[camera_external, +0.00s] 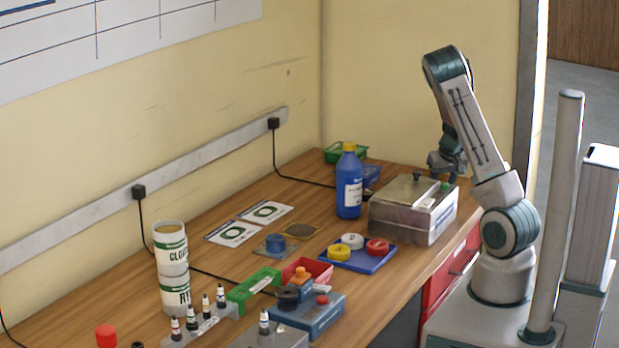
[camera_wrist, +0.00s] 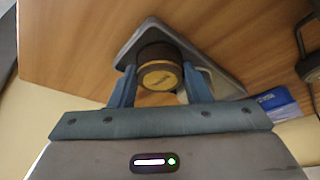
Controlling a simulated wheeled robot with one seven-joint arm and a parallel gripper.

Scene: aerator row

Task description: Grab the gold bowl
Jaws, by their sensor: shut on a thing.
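My gripper (camera_wrist: 160,80) has its two blue fingers shut on the sides of a short, dark round thing with a gold face (camera_wrist: 161,76) in the wrist view. It looks more like a capped cylinder than an open bowl; I cannot tell whether it is hollow. It is in front of or over a grey tray-like piece (camera_wrist: 207,72) with a raised rim; I cannot tell whether it touches that piece. In the external view my gripper (camera_external: 447,168) is low at the back right of the bench, behind the metal box, and the held thing cannot be made out.
The metal box (camera_external: 400,222) stands close in front of my gripper. A blue bottle (camera_external: 349,190) and a green basket (camera_external: 345,152) are to its left. A blue tray (camera_external: 378,265) holds coloured round pieces.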

